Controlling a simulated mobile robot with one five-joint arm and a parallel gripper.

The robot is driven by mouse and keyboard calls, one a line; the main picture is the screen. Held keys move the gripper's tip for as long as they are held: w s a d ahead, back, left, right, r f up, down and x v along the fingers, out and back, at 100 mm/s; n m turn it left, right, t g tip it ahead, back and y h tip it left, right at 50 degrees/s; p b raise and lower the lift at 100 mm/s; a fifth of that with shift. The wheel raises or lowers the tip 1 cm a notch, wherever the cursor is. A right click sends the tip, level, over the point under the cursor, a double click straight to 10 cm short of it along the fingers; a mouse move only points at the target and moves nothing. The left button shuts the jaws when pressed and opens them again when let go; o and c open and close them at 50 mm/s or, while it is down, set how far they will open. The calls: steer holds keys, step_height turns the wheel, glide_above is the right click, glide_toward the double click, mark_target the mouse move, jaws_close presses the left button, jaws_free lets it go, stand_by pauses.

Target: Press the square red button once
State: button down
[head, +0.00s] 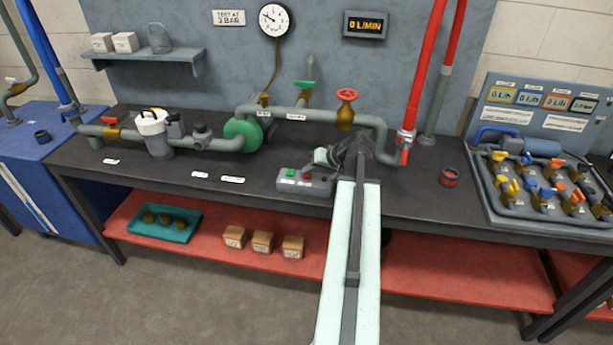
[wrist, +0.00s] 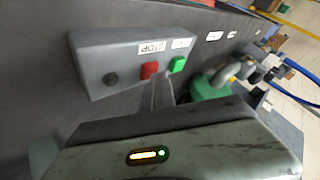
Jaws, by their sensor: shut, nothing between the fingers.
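A grey control box (head: 290,184) lies on the dark bench in the head view, left of my arm. In the wrist view the box (wrist: 95,55) carries a square red button (wrist: 149,70) below a STOP label, a square green button (wrist: 177,64) and a round dark knob (wrist: 111,79). My gripper (wrist: 162,88) is shut and empty. In the wrist view its narrow fingers point toward the box, with the tips close below the red and green buttons; I cannot tell whether they touch. In the head view my wrist is just above and right of the box.
Grey pipework with a red valve wheel (head: 347,94) and a green pump (head: 243,133) runs behind the box. A vertical red pipe (head: 424,70) stands at the right. Bench space left of the box is mostly clear.

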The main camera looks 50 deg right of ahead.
mark_target(310, 176)
steer(key=shift+r+p, duration=0.85)
steer(key=shift+p, duration=0.05)
step_height(310, 176, up, 5)
steer(key=p, duration=0.5)
stand_by(0.5)
